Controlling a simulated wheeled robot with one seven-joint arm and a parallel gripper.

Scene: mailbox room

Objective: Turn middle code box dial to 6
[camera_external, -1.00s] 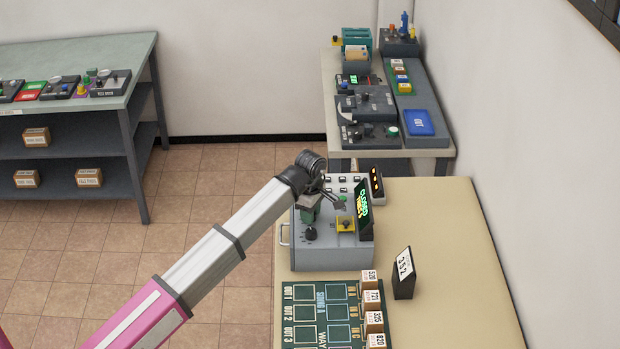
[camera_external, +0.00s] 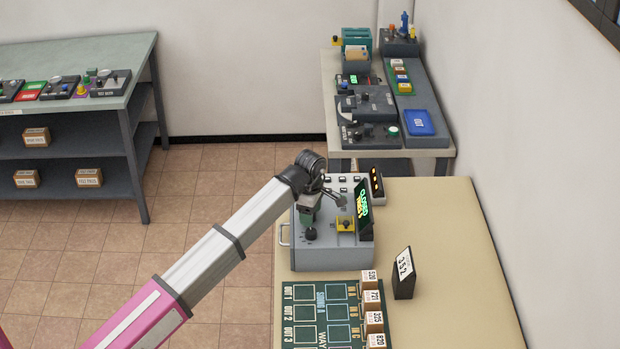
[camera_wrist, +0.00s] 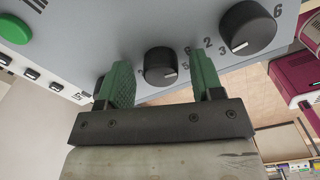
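The code box (camera_external: 335,254) is a grey console on the near table. In the wrist view, a black dial (camera_wrist: 160,66) with a white pointer mark sits between the two green fingers of my gripper (camera_wrist: 163,80). The fingers are open, with a visible gap on each side of the dial. The pointer is toward the lower right; the number it meets is not clear. Another black dial (camera_wrist: 247,28) is to the right, its mark near 3. A dark shape is partly hidden behind the left finger. In the external view my gripper (camera_external: 310,218) is over the console's front left.
A yellow block (camera_external: 346,223) with a black knob and a lit display (camera_external: 364,208) are on the console's right. A green button (camera_wrist: 14,29) and small switches (camera_wrist: 57,86) show in the wrist view. A number sign (camera_external: 403,274) and small boxes (camera_external: 374,322) stand nearby.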

